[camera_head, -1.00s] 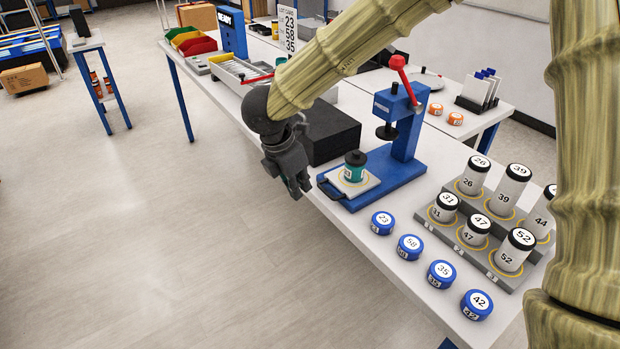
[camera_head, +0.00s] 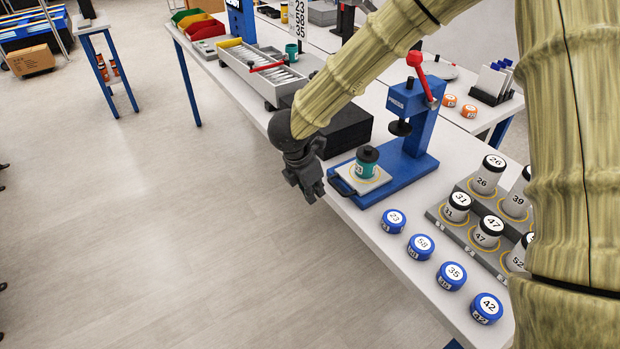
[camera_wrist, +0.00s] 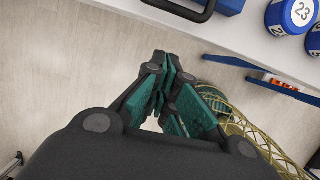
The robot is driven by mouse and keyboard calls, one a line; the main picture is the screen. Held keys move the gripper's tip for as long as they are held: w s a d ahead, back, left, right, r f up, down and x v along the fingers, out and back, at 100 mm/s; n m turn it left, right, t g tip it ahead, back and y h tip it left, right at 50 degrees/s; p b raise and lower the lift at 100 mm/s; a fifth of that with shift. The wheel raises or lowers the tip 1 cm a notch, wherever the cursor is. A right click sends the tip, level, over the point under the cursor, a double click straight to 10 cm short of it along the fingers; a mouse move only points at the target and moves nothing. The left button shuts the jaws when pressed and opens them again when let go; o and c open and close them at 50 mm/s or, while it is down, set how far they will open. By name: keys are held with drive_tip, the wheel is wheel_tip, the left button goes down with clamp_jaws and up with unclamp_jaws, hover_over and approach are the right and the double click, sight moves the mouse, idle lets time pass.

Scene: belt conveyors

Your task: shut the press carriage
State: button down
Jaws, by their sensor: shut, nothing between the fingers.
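The blue press (camera_head: 408,129) stands on the white table, its red lever (camera_head: 420,72) raised. Its carriage (camera_head: 347,185) is out at the front of the blue base, toward the table edge, with a dark handle (camera_head: 340,186). A teal container with a black top (camera_head: 367,162) stands upright on the carriage plate. My gripper (camera_head: 314,194) is shut and empty, just off the table edge to the left of the handle, apart from it. In the wrist view my gripper (camera_wrist: 172,75) points down past the table edge, and the dark handle (camera_wrist: 185,14) shows at the top.
Blue numbered caps (camera_head: 421,246) line the front table edge. A stepped grey rack (camera_head: 448,220) holds several white cylinders at the right. A black block (camera_head: 350,128) and a grey tray (camera_head: 255,75) stand behind my gripper. Open floor lies left of the table.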

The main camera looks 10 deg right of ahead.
drive_tip(key=shift+w+d+f+p, duration=0.25)
drive_tip(key=shift+d, duration=0.35)
drive_tip(key=shift+w+d+f+p, duration=0.2)
drive_tip(key=shift+w+d+p, duration=0.1)
drive_tip(key=shift+d, duration=0.35)
drive_tip(key=shift+w+d+f+p, duration=0.2)
drive_tip(key=shift+d+f+p, duration=0.05)
drive_tip(key=shift+d, duration=0.35)
